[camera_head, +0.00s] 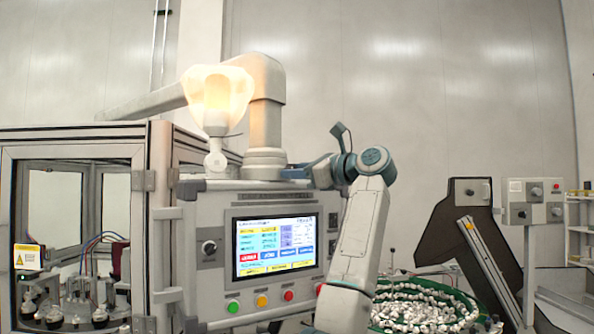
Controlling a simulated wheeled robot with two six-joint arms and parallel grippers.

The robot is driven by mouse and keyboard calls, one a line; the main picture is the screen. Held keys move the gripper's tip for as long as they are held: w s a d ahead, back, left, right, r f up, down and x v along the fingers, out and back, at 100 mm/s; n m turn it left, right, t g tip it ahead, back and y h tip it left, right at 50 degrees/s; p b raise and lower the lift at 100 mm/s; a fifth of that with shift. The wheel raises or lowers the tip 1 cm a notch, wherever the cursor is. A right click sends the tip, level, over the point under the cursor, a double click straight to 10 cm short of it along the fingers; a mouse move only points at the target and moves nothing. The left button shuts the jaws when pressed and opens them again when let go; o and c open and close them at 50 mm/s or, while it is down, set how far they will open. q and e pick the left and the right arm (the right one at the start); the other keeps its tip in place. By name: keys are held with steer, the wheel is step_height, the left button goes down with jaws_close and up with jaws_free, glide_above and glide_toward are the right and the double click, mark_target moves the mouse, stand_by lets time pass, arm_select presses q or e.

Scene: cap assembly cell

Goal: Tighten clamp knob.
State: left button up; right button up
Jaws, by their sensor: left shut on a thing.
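My left arm rises from the bottom and bends left at its top, above the right side of the control panel. My left gripper (291,173) is shut beside the base of the beige support column (266,120), just above the panel's top edge. What is between its fingers is too small and covered to make out; it lies where a clamp knob could be, but I cannot tell the knob's shape or how tight it is. The control panel (212,277) hangs below the column, with a lit screen (276,246). My right gripper is out of view.
A glowing lamp-like part (217,95) stands left of the column. A framed glass enclosure (158,220) fills the left side. A bowl of small white parts (425,305) is behind my arm, lower right. A dark slanted plate (460,225) stands farther right.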

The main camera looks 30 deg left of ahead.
arm_select(q)
steer(key=m, duration=0.9)
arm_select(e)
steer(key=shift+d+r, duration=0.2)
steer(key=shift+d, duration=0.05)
arm_select(q)
steer(key=shift+m, duration=0.3)
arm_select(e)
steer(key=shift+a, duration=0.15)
arm_select(q)
steer(key=o, duration=0.9)
steer(key=shift+o, duration=0.4)
steer(key=shift+s, duration=0.2)
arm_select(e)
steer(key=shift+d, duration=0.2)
arm_select(q)
steer(key=shift+w, duration=0.1)
